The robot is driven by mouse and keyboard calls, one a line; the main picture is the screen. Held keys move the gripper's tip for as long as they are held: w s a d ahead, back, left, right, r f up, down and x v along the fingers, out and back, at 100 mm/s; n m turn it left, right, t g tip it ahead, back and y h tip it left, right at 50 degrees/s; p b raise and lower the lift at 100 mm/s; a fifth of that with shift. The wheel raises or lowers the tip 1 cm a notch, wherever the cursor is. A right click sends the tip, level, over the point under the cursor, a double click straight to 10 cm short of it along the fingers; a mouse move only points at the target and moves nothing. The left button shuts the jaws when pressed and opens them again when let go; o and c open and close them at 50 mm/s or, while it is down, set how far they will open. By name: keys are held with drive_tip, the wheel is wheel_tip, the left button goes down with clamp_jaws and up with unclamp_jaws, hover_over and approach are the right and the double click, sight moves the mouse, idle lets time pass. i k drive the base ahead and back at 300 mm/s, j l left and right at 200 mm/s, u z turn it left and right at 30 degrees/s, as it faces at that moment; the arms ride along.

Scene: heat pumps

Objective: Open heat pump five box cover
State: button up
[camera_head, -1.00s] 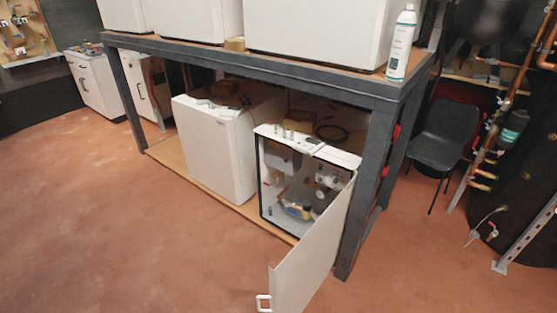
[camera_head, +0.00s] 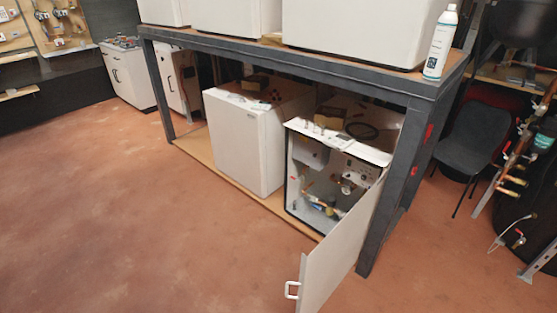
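A white heat pump box (camera_head: 307,196) stands on the low wooden shelf under the dark metal bench. Its front is uncovered, and pipes, valves and a gauge panel show inside. A white door-like cover (camera_head: 345,248) with a white handle (camera_head: 292,290) stands swung out from its right side, reaching toward the lower part of the picture. A second white box (camera_head: 245,140), closed, stands to its left. I cannot read any number on either box. My gripper is not in this view.
The bench (camera_head: 290,62) carries more white boxes and a spray can (camera_head: 440,42). Its right front leg (camera_head: 388,190) stands close behind the open cover. A black chair (camera_head: 472,145) and copper pipes (camera_head: 520,160) are at the right. The reddish floor (camera_head: 130,210) at left is clear.

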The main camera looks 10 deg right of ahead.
sight(308, 151)
drive_tip(key=i+j+u, duration=0.15)
drive_tip(key=i+u, duration=0.15)
drive_tip(key=u, duration=0.15)
drive_tip(key=i+j+u, duration=0.1)
drive_tip(key=i+u, duration=0.3)
drive_tip(key=i, duration=1.7)
drive_tip(key=i+z, duration=0.15)
drive_tip(key=i, duration=0.3)
drive_tip(key=i+j+z, duration=0.2)
drive_tip(key=i, duration=0.25)
drive_tip(key=i+j+z, duration=0.15)
drive_tip(key=i, duration=0.25)
drive_tip(key=z, duration=2.15)
